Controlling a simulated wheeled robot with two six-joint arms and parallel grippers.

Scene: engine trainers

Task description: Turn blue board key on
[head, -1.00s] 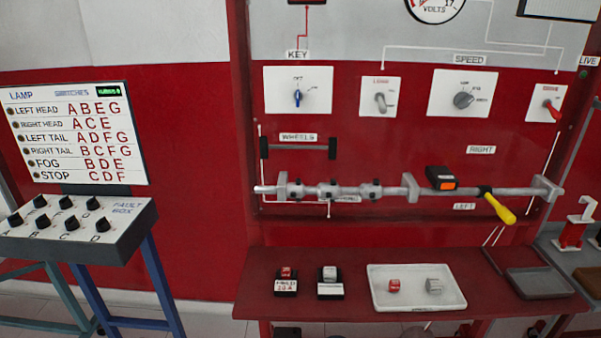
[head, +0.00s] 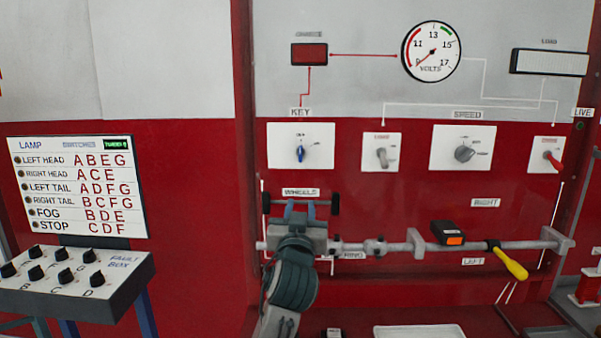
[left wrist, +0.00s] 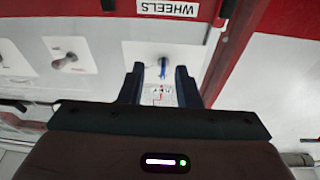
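The blue key (head: 301,154) is a small blue-handled knob on a white square plate (head: 321,162) under the KEY label. Its handle stands about vertical. My left gripper (head: 299,209) is below the plate in the head view, in front of the WHEELS label and bar, with its fingers pointing up toward the key. In the left wrist view, which is upside down, the fingers are apart and empty, and the blue key (left wrist: 163,70) shows in the gap between them, farther off. The right gripper is not in view.
A grey horizontal rod (head: 390,247) with clamps and a yellow-handled lever (head: 511,264) runs below. A SPEED dial (head: 465,153) and a red switch (head: 551,157) are to the right. A voltmeter (head: 431,51) and a dark red lamp (head: 309,54) are above. A lamp fault box (head: 115,285) stands left.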

